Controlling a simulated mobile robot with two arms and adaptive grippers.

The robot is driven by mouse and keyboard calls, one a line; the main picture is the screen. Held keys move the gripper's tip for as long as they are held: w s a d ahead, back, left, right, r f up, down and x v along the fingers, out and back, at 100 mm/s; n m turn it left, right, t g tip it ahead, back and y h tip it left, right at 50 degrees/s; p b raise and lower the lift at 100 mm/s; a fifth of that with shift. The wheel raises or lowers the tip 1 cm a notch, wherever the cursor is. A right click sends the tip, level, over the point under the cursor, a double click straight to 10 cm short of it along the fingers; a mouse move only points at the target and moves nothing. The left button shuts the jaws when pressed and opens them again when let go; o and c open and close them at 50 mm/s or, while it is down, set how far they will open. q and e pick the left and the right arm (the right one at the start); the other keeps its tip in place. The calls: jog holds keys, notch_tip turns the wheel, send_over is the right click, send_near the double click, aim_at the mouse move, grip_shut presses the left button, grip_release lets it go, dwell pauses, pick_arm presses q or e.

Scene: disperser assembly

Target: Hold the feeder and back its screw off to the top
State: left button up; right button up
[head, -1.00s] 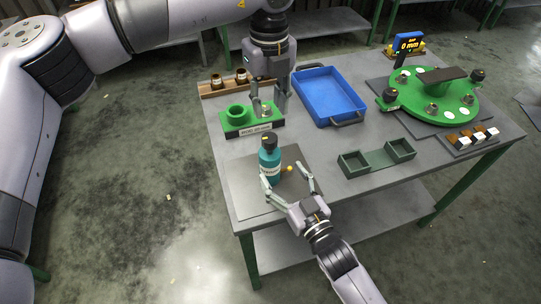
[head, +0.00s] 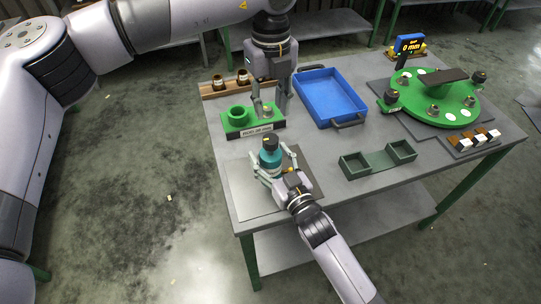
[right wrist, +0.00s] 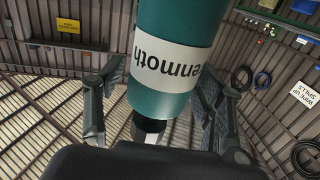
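A teal bottle with a black top, which looks to be the feeder (head: 270,160), stands upright on the grey mat (head: 243,194) near the table's front left. My right gripper (head: 278,167) is low at it, one finger on each side. In the right wrist view the teal feeder (right wrist: 177,68) with its white label fills the middle, between the spread fingers (right wrist: 160,100); firm contact does not show. Its screw cannot be made out clearly. My left gripper (head: 270,105) points down over the green block (head: 237,130), fingers apart around a small metal post (head: 267,112).
A blue tray (head: 301,74) lies behind and right of the feeder. A dark green two-box holder (head: 376,168) is to the right. A wooden rack (head: 213,91) is at back left.

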grip_shut()
dwell(0.6)
dwell(0.9)
dwell(0.4)
